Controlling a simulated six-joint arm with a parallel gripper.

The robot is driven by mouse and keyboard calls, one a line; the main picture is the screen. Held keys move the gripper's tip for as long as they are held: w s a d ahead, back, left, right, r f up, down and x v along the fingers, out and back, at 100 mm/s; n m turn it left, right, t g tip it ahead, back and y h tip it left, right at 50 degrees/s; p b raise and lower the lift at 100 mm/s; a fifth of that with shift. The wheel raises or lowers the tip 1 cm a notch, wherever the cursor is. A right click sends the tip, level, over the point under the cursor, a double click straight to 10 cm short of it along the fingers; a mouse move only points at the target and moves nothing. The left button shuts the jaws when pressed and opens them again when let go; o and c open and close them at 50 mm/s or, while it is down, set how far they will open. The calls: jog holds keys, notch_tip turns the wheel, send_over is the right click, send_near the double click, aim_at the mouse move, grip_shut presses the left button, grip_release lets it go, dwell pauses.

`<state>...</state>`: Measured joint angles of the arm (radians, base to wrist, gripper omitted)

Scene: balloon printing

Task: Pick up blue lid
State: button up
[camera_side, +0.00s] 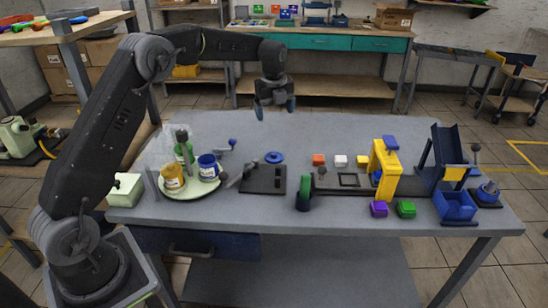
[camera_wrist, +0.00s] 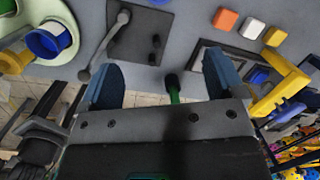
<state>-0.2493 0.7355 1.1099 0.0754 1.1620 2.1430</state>
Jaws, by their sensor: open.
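The blue lid (camera_side: 274,157) is a small, flat round piece lying on the grey table, just behind a black plate (camera_side: 263,181). In the wrist view only a sliver of blue, which looks like the lid (camera_wrist: 160,2), shows at the top edge. My gripper (camera_side: 275,107) is above the table's back part, well above the lid and apart from it. Its two blue fingers are spread with nothing between them; the wrist view also shows the open gripper (camera_wrist: 163,82).
A round tray (camera_side: 190,195) with yellow, green and blue cups stands at left. An orange block (camera_side: 318,159) and white block (camera_side: 341,160) lie right of the lid. A yellow frame (camera_side: 387,165) and blue bin (camera_side: 455,206) stand farther right. The table's back is clear.

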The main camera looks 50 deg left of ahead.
notch_tip(320, 180, down, 5)
jog(key=w+a+m, duration=0.2)
jog(key=a+m, duration=0.1)
send_over(274, 154)
jog(key=shift+g, duration=0.3)
jog(key=f, duration=0.8)
jog(key=shift+s+d, duration=0.15)
jog(key=shift+s, duration=0.05)
jog(key=shift+w+a+f, duration=0.1)
jog(key=shift+w+f, duration=0.05)
jog(key=shift+f, duration=1.3)
jog(key=shift+w+a+f, duration=0.1)
jog(key=shift+f, duration=1.35)
jog(key=c, duration=0.8)
